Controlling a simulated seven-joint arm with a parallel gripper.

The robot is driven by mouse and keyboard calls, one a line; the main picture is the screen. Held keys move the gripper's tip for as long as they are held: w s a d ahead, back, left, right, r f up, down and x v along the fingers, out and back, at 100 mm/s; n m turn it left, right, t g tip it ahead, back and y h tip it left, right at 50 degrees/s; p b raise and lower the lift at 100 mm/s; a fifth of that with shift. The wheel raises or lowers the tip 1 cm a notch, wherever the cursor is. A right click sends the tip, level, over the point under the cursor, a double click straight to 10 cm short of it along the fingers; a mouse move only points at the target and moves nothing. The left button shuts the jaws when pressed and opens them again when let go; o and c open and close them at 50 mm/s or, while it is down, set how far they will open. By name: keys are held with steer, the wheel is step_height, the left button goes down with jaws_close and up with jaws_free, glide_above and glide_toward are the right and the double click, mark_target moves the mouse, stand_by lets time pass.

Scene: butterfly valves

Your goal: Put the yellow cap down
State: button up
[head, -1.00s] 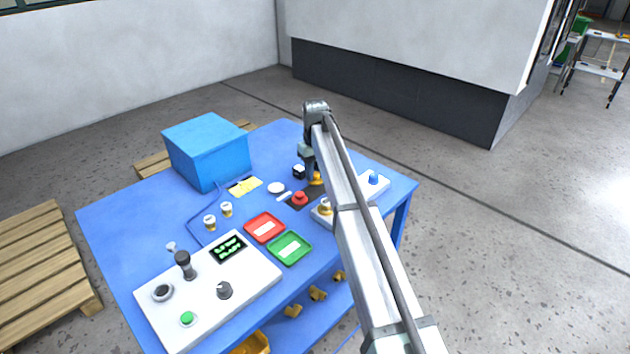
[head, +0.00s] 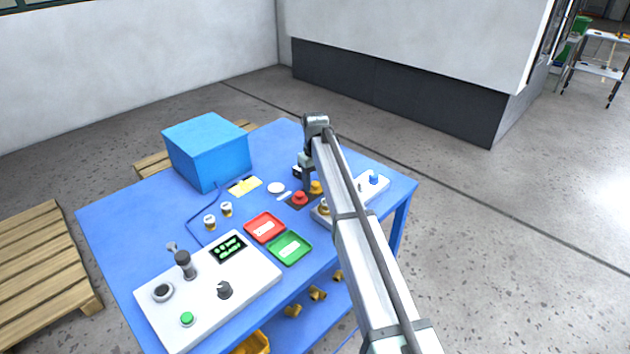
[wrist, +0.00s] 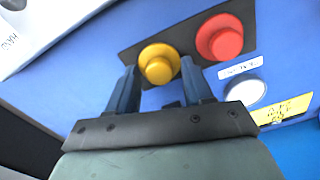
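The yellow cap (wrist: 159,66) sits upright on a dark plate (wrist: 130,53), beside a red cap (wrist: 219,38). In the head view the yellow cap (head: 316,187) shows just right of the red cap (head: 299,198), partly beside my arm. My gripper (wrist: 160,80) has its two blue fingers spread, one on each side of the cap's near edge. Slim gaps seem to show between the fingers and the cap. In the head view my gripper (head: 308,185) points down at the plate, and its fingertips are hard to make out.
A white block with a blue knob (head: 373,178) stands right of the plate, partly behind my arm. A white disc (head: 276,188), a red tray (head: 264,228), a green tray (head: 289,248) and a blue box (head: 206,152) are on the blue table (head: 130,220).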

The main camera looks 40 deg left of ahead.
mark_target(315, 183)
steer(key=shift+o, duration=0.2)
step_height(315, 183, up, 12)
steer(key=shift+r, duration=0.2)
stand_by(0.5)
stand_by(0.4)
